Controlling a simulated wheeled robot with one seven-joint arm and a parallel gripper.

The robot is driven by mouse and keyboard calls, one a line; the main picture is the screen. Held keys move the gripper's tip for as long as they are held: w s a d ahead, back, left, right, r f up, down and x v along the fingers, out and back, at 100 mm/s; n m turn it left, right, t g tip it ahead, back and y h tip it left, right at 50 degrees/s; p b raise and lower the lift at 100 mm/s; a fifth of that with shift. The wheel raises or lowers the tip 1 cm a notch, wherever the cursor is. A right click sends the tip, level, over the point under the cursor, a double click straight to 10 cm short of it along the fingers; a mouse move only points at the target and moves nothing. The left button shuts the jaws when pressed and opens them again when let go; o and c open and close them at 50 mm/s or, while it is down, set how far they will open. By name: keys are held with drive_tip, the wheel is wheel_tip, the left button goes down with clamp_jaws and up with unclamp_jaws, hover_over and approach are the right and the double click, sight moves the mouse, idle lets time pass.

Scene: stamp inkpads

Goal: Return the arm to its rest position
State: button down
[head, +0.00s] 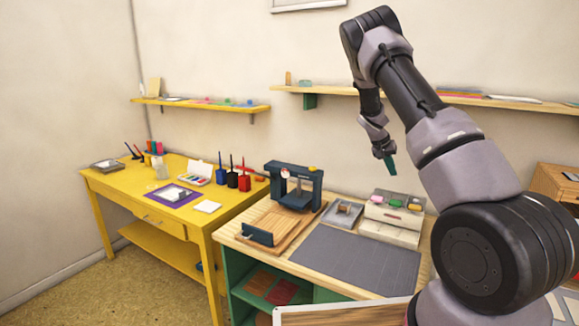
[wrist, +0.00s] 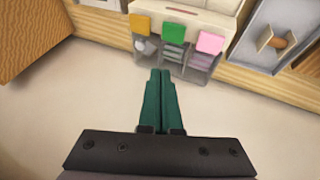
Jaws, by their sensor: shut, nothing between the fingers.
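My gripper (head: 388,163) hangs in the air above the wooden workbench, near the wall, with its green fingers pointing down. In the wrist view its two green fingers (wrist: 161,72) lie side by side, shut and empty. My arm is raised and bent, and covers part of the right side of the head view. The inkpads are orange, green and pink squares in a pale holder (head: 393,215), below the gripper. In the wrist view the green inkpad (wrist: 174,31) is beyond the fingertips, apart from them, with the orange (wrist: 140,24) and pink (wrist: 210,42) ones either side.
A grey cutting mat (head: 355,262) covers the bench front. A dark blue press (head: 293,187) and a grey tray (head: 342,213) stand left of the holder. A yellow desk (head: 130,187) with bottles is at left. A wall shelf (head: 340,90) runs behind my arm.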

drive_tip(key=s+a+r+t+y, duration=0.1)
drive_tip(key=s+a+r+y, duration=0.1)
drive_tip(key=s+a+r, duration=0.35)
drive_tip(key=s+a+r+t+y, duration=0.1)
drive_tip(key=s+a+r+y, duration=0.1)
drive_tip(key=s+r, duration=0.7)
drive_tip(key=s+a+r+t+y, duration=0.15)
drive_tip(key=s+a+r, duration=0.3)
drive_tip(key=r, duration=0.55)
drive_tip(key=s+a+r, duration=0.2)
drive_tip(key=s+a, duration=0.1)
drive_tip(key=s, duration=0.4)
drive_tip(key=s+a+r+n+t+y, duration=0.1)
drive_tip(key=s+a, duration=0.2)
drive_tip(key=s, duration=0.5)
drive_tip(key=s+a+r+n+t+y, duration=0.1)
drive_tip(key=s+a+r, duration=0.1)
drive_tip(key=s, duration=0.5)
drive_tip(key=shift+s+a+r, duration=0.3)
drive_tip(key=shift+a, duration=0.25)
